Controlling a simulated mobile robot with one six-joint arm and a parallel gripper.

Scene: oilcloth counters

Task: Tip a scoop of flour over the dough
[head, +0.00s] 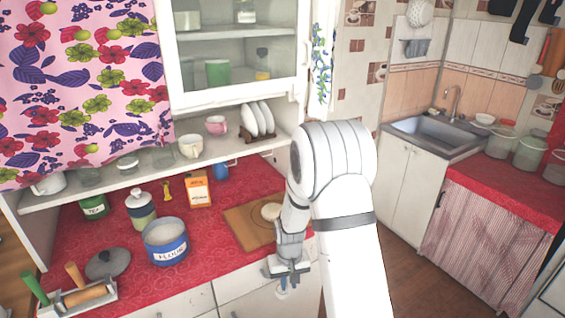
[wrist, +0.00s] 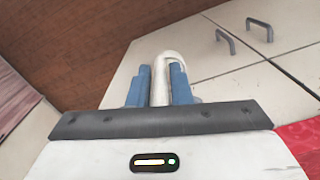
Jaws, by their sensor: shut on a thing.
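The dough (head: 271,212) is a pale round lump on a wooden board (head: 243,222) on the red counter. The flour tin (head: 166,248) is a blue, open pot labelled FLOUR, left of the board. My gripper (head: 284,284) hangs in front of the counter's front edge, nearer than the board and right of the tin. In the wrist view my blue fingers (wrist: 157,88) are shut on a white, rounded handle, which I take to be the scoop (wrist: 161,85). The scoop's bowl and any flour in it cannot be made out.
A grey lid (head: 107,264) and a rack with a rolling pin (head: 86,295) are at the counter's left front. A white-lidded jar (head: 140,210), a green tea tin (head: 94,206), an orange-white box (head: 197,189) and a blue mug (head: 221,170) stand behind. A shelf overhangs the back.

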